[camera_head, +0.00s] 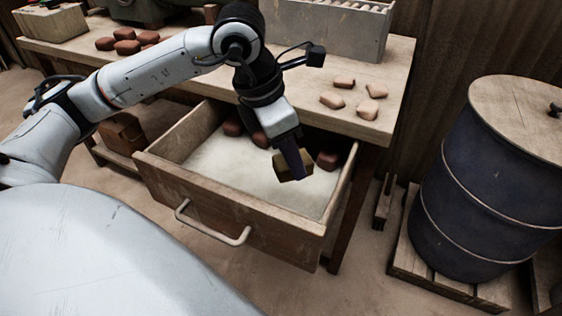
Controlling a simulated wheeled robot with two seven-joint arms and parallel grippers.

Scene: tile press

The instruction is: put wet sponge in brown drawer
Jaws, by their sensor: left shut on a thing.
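The brown drawer (230,216) is pulled open from under the wooden workbench, with its curved metal handle (213,229) at the front. Its floor is pale, and several dark red-brown lumps (328,160) lie toward its back. My left gripper (293,168) reaches in from above and is shut on a small yellowish-brown block, which looks like the sponge (295,170). The sponge is over the right half of the open drawer; I cannot tell whether it touches the drawer floor. My right gripper is not in view.
Several small pinkish tile pieces (345,82) lie on the workbench (385,108), in front of a grey bin (325,30). More reddish lumps (127,47) lie at its left. A dark blue barrel (480,190) stands on a pallet at right.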

